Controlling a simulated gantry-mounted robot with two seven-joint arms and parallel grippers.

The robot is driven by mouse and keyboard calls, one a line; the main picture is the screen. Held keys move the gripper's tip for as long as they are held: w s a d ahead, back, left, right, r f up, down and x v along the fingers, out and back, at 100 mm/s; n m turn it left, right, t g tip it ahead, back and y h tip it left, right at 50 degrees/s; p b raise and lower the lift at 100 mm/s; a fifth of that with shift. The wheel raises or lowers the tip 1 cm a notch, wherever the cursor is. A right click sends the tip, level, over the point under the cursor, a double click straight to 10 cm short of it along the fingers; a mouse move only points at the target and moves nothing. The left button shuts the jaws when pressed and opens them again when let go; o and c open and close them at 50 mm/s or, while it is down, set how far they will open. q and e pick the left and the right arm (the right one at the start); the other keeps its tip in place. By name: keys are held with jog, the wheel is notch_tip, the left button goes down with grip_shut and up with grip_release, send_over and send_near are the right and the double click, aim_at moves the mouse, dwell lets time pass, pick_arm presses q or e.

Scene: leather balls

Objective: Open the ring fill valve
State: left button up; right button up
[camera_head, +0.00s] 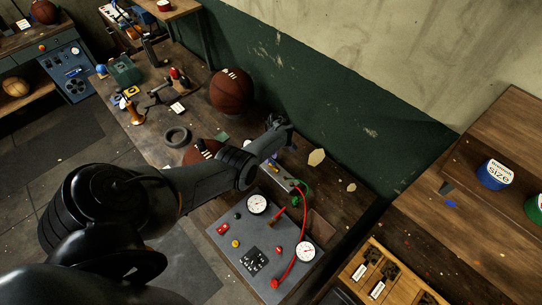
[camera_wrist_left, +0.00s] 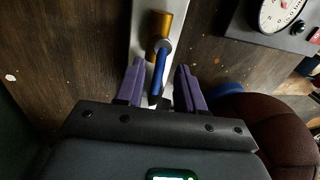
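In the left wrist view, a blue lever (camera_wrist_left: 158,75) with a brass fitting (camera_wrist_left: 160,24) sits on a pale metal strip (camera_wrist_left: 140,45); it appears to be the valve handle. My left gripper (camera_wrist_left: 160,80) has purple fingers, one on each side of the lever, with gaps on both sides. It is open, and the lever lies between the fingers. In the head view my left gripper (camera_head: 273,155) is over the far end of the strip, mostly hidden by my arm. The lever's far end is partly hidden by the gripper body. My right gripper is not in view.
A grey panel (camera_head: 225,252) with two gauges (camera_head: 257,204) (camera_head: 306,251) and a red hose (camera_head: 303,222) stands close by. One leather ball (camera_head: 231,91) stands behind, and another (camera_head: 200,150) is beside my arm. The green wall (camera_head: 330,110) borders the bench.

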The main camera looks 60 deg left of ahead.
pick_arm(q)
jog(key=shift+w+r, duration=0.1)
jog(key=shift+r, duration=0.4)
notch_tip(320, 180, up, 10)
jog(key=w+p, duration=0.2)
jog(key=shift+a+f+p, duration=0.2)
jog(key=shift+a+p, duration=0.1)
jog(key=shift+p, duration=0.1)
jog(key=shift+s, duration=0.1)
